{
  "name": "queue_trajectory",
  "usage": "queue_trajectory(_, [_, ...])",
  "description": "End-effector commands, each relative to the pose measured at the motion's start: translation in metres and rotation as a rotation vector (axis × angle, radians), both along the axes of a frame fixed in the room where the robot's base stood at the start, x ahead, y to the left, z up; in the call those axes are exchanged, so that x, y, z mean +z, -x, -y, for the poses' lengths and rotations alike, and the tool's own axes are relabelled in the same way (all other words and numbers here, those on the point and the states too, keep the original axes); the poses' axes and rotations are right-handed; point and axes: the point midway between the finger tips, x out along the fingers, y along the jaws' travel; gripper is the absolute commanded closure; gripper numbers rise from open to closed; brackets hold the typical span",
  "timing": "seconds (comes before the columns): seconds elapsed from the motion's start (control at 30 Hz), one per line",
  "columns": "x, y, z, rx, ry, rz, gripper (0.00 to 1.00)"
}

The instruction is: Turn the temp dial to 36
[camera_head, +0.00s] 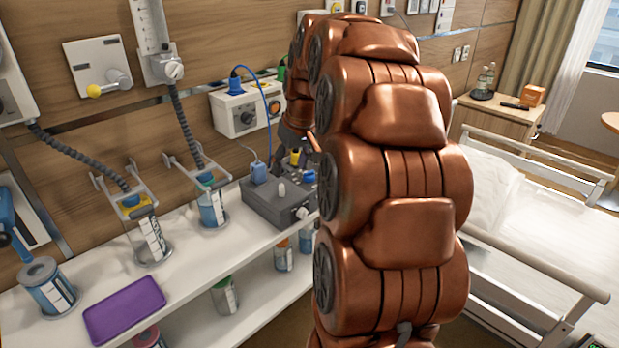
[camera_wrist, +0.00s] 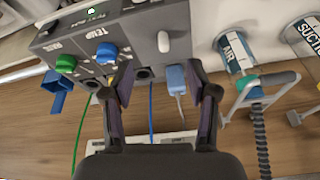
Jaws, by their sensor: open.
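A grey control box (camera_head: 262,210) stands on the white shelf in the head view, partly hidden by my copper arm. In the wrist view the box (camera_wrist: 175,22) fills the upper left and middle. Its blue temp dial (camera_wrist: 106,53) sits under the TEMP lettering, with a green dial (camera_wrist: 65,64) to its left. Small scale marks surround the blue dial, but I cannot read its setting. My gripper (camera_wrist: 166,92) is open and empty. Its left finger is close to the blue dial in the picture; the dial is not between the fingers, and contact cannot be told.
A white switch (camera_wrist: 163,41) and a blue plug (camera_wrist: 176,80) with a cable are near the fingers. The AIR canister (camera_wrist: 236,55) stands to the right. In the head view, a purple tray (camera_head: 125,309) lies on the shelf and a bed (camera_head: 530,245) stands at right.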

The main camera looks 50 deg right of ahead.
Motion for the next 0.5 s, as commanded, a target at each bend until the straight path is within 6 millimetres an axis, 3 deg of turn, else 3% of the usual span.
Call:
queue_trajectory(0.03, [-0.005, -0.003, 0.025, -0.023, 0.011, 0.017, 0.41])
queue_trajectory(0.2, [-0.003, -0.005, 0.074, -0.058, 0.044, 0.057, 0.41])
queue_trajectory(0.33, [-0.003, -0.005, 0.088, -0.066, 0.055, 0.066, 0.41])
queue_trajectory(0.5, [-0.01, -0.009, 0.091, -0.066, 0.056, 0.068, 0.41])
